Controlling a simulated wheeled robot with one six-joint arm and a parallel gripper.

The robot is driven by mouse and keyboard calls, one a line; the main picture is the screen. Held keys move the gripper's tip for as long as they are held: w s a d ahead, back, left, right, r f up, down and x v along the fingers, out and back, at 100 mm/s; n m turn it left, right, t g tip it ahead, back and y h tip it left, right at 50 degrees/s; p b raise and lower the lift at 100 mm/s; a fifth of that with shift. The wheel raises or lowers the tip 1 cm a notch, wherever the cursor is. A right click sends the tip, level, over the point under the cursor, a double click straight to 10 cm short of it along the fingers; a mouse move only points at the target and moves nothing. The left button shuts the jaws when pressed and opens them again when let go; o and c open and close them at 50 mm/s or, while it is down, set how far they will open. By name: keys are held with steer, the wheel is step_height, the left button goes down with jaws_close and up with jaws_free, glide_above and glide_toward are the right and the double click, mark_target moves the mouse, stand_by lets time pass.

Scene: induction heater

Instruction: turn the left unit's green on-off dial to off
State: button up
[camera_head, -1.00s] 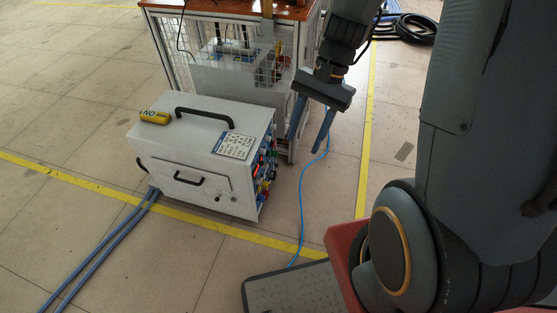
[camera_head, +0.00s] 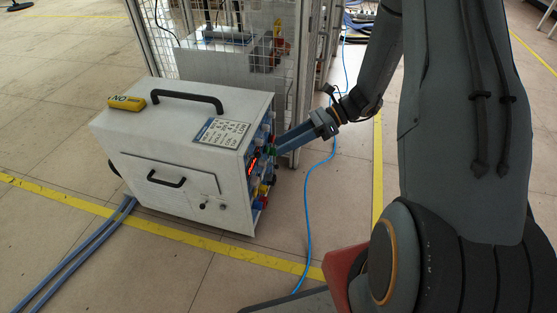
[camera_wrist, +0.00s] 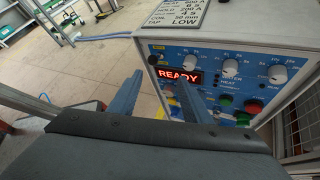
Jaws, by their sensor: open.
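The white unit (camera_head: 175,150) stands on the floor in the head view, its blue control panel facing right. In the wrist view its panel (camera_wrist: 207,52) shows a lit red READY display (camera_wrist: 170,75), white knobs, a green round control (camera_wrist: 226,99) and a red one (camera_wrist: 252,106) beside it. Which position the green control points to is too small to tell. My gripper (camera_head: 277,148) is open and empty, its fingertips close to the panel. In the wrist view my gripper (camera_wrist: 158,78) has its right finger overlapping the display, left of the green control. Contact cannot be told.
A wire-mesh cage (camera_head: 215,45) stands directly behind the unit. A blue cable (camera_head: 308,210) runs over the floor to the right. Thick hoses (camera_head: 85,245) lie at the left front.

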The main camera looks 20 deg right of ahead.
steer(key=w+d+f+m+t+y+b, duration=0.1)
steer(key=w+d+f+m+t+b, duration=0.1)
steer(key=w+f+m+b, duration=0.3)
steer(key=w+d+f+t+y+b, duration=0.1)
steer(key=w+d+f+t+b, duration=0.15)
steer(key=f, duration=0.45)
steer(key=m+t+b, duration=0.4)
steer(key=m+b, duration=0.1)
steer(key=b, duration=0.3)
glide_toward(274, 152)
steer(key=w+f, duration=0.1)
steer(key=b+x, duration=0.3)
steer(key=x, duration=0.4)
steer(key=shift+w+r+y, duration=0.25)
steer(key=shift+r+y, duration=0.1)
steer(key=shift+y, duration=0.05)
steer(key=shift+a, duration=0.15)
steer(key=c, duration=1)
